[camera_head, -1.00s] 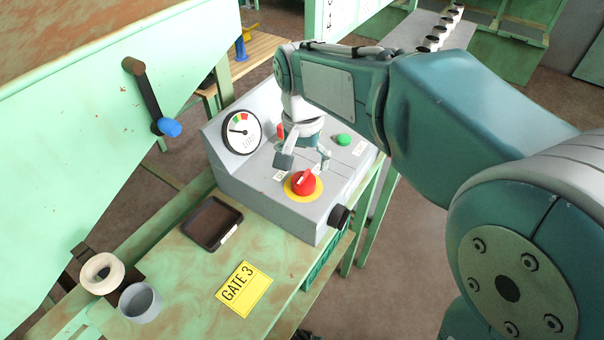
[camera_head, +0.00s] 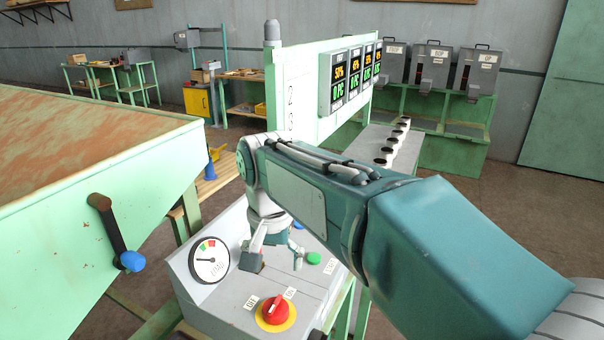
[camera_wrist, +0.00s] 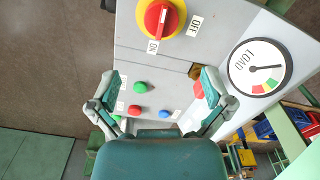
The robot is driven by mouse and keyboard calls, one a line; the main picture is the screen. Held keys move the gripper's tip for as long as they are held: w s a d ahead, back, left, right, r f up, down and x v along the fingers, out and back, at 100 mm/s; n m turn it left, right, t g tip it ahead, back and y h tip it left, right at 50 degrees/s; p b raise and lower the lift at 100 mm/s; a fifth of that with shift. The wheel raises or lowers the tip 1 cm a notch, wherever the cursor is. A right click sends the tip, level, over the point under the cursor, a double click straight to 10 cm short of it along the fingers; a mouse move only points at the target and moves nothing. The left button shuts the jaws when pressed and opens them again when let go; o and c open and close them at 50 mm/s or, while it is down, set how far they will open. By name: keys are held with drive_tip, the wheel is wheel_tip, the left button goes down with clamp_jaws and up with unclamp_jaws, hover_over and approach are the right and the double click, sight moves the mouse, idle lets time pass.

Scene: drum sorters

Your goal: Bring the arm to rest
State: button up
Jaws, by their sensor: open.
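My gripper (camera_head: 275,262) hangs open and empty above the grey control box (camera_head: 215,305), its fingers spread apart. The wrist view shows the two fingers (camera_wrist: 161,85) over the panel with nothing between them. A red rotary knob (camera_head: 275,310) on a yellow ring sits nearer the camera than the gripper and apart from it. In the wrist view the knob (camera_wrist: 160,18) is at the top, its pale mark seemingly toward the ON label (camera_wrist: 152,46). My arm reaches in from the right, bent, and hides part of the panel.
A LOAD dial (camera_head: 209,260) stands at the box's left. A green button (camera_head: 313,258) lies beside the gripper. A green bin with a blue-handled lever (camera_head: 130,261) is at left. Displays (camera_head: 352,77) and grey drum machines (camera_head: 433,65) stand behind. Floor at right is clear.

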drive_tip(key=s+d+r+t, duration=0.1)
drive_tip(key=s+d+t, duration=0.35)
drive_tip(key=d, duration=1.05)
drive_tip(key=s+d+f+t, duration=0.1)
drive_tip(key=s+d+f, duration=0.3)
drive_tip(key=s+d, duration=0.4)
drive_tip(key=shift+s+d+f+n, duration=0.25)
drive_tip(key=shift+s+f+n, duration=0.15)
drive_tip(key=shift+s, duration=0.4)
